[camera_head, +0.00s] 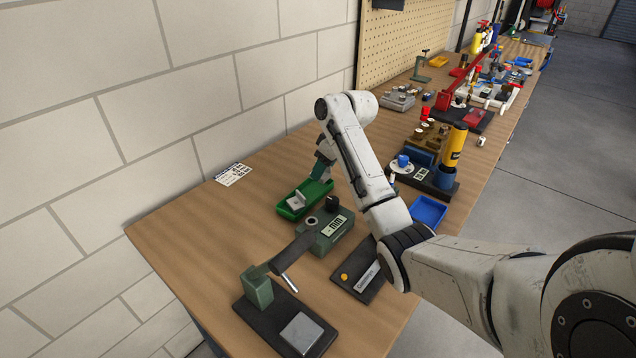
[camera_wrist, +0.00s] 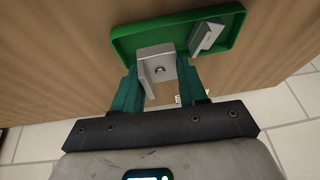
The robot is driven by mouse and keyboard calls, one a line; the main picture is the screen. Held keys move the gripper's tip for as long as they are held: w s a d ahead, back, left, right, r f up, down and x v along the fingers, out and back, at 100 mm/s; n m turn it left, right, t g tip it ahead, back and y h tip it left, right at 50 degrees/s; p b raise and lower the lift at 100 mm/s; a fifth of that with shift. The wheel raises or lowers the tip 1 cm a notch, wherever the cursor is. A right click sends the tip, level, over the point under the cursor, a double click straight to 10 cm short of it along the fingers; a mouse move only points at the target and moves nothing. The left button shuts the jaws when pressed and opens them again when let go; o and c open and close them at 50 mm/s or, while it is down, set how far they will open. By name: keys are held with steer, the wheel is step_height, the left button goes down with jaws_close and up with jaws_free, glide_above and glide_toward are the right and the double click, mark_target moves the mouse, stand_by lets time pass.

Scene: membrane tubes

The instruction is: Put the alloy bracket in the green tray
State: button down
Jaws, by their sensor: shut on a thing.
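The green tray (camera_head: 318,190) lies on the bench near the wall. It also shows in the wrist view (camera_wrist: 125,45). My gripper (camera_wrist: 158,80) is shut on a grey metal L-shaped bracket (camera_wrist: 157,53) with a hole in it, held between green fingers. The held bracket overlaps the tray's near edge in the wrist view; I cannot tell whether it touches the tray. Another grey angled metal piece (camera_wrist: 207,38) lies inside the tray at its right end in the wrist view, and it shows in the head view (camera_head: 296,202). In the head view, the held bracket is not clearly visible.
A green device with a dial (camera_head: 325,232) stands close in front of the tray. A lever press on a dark base (camera_head: 258,290) is at the near end. A blue tray (camera_head: 429,211) lies right of my arm. The wall is behind, with a paper card (camera_head: 233,174) on the bench.

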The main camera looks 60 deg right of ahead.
steer(key=f, duration=0.1)
steer(key=w+d+f, duration=0.1)
steer(key=w+f, duration=0.1)
steer(key=shift+w+d+f, duration=0.2)
steer(key=shift+d+f, duration=0.05)
steer(key=shift+d, duration=0.1)
steer(key=shift+f+p, duration=0.3)
steer(key=shift+f, duration=1.1)
steer(key=shift+f, duration=0.15)
steer(key=c, duration=0.6)
jaws_free()
steer(key=v, duration=1.2)
steer(key=shift+r, duration=0.25)
